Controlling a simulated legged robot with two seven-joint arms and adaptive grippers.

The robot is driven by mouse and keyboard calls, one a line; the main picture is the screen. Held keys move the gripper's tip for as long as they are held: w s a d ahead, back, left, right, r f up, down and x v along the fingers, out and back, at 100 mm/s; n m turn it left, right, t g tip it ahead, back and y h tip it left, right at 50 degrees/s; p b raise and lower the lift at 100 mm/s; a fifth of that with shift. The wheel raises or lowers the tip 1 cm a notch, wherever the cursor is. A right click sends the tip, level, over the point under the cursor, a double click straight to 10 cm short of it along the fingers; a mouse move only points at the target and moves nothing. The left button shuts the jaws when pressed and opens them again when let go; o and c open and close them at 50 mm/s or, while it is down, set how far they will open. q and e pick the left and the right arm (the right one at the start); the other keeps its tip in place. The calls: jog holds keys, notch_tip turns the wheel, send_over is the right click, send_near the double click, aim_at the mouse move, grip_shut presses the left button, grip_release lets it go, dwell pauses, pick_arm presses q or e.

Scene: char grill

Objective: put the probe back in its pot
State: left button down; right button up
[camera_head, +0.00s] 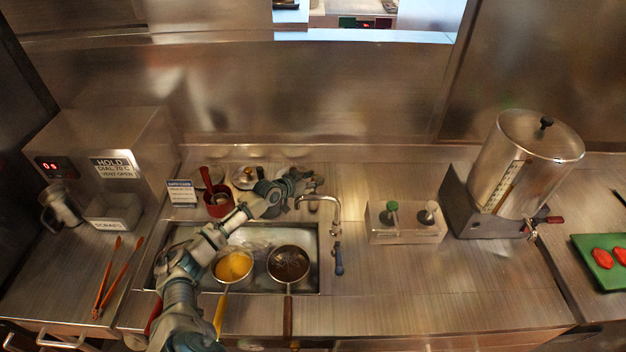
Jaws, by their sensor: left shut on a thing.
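My left arm reaches up from the bottom left across the sink. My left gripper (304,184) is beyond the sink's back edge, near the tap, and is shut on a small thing. The fingers hide that thing, and I cannot make out whether it is the probe. A red pot (218,208) with a red handle stands behind the sink, left of the gripper and apart from it. I cannot tell whether it is the probe's pot. My right gripper is not in view.
Two pans, one with yellow contents (233,266) and one dark (289,263), sit in the sink. A tap (328,200) stands close to the gripper. A lid (247,177) lies behind the red pot. A two-pump holder (405,234) and steel urn (524,165) stand right. The front right counter is clear.

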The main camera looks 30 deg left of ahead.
pick_arm(q)
jog(key=shift+f, duration=0.2)
jog(key=c, duration=1)
grip_release()
jog(key=o, duration=0.4)
jog(key=shift+f, duration=0.15)
jog(key=shift+c, duration=0.2)
jog(key=shift+w, duration=0.2)
